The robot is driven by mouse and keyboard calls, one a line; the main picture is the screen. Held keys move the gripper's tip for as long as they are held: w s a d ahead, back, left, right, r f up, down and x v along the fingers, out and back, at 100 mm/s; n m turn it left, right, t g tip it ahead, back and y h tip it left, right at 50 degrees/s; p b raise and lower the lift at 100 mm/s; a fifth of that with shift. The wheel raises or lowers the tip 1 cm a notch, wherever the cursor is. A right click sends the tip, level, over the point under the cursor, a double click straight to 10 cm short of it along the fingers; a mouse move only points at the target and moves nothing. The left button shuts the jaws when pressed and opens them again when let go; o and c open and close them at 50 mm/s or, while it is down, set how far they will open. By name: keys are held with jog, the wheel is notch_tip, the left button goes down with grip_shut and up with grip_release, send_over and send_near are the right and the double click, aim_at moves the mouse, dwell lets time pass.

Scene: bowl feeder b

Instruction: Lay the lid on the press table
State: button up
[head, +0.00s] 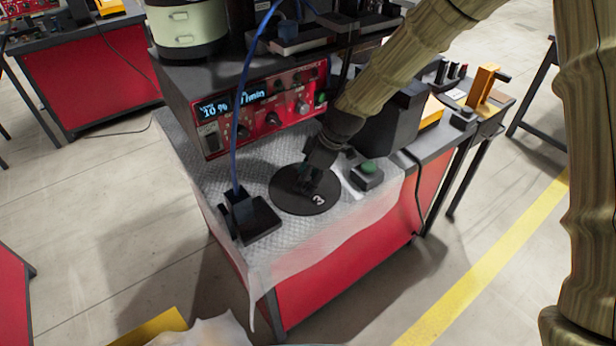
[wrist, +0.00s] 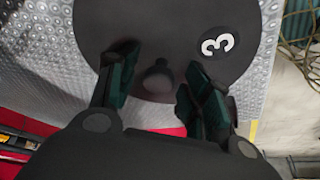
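The lid (head: 290,203) is a round black disc with a white 3 on it. In the head view it appears to lie flat on the grey textured mat of the press table (head: 325,238). In the wrist view the lid (wrist: 180,25) fills the upper middle, and its small dark knob (wrist: 157,80) stands near the lower edge of the disc. My gripper (head: 310,183) is over the lid. In the wrist view my gripper (wrist: 157,88) has one finger on each side of the knob, with gaps showing. It is open and holds nothing.
A red control unit (head: 265,120) with a lit display stands behind the lid. A black block with a blue cable (head: 250,217) sits to the left. A box with a green button (head: 368,172) is close on the right. The mat in front is clear.

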aim_at(318, 188)
jog(key=shift+r, duration=0.1)
jog(key=v, duration=0.7)
jog(key=shift+r+b, duration=0.25)
jog(key=shift+b, duration=0.15)
jog(key=shift+w+d, duration=0.1)
jog(key=shift+d, duration=0.05)
dwell(1.3)
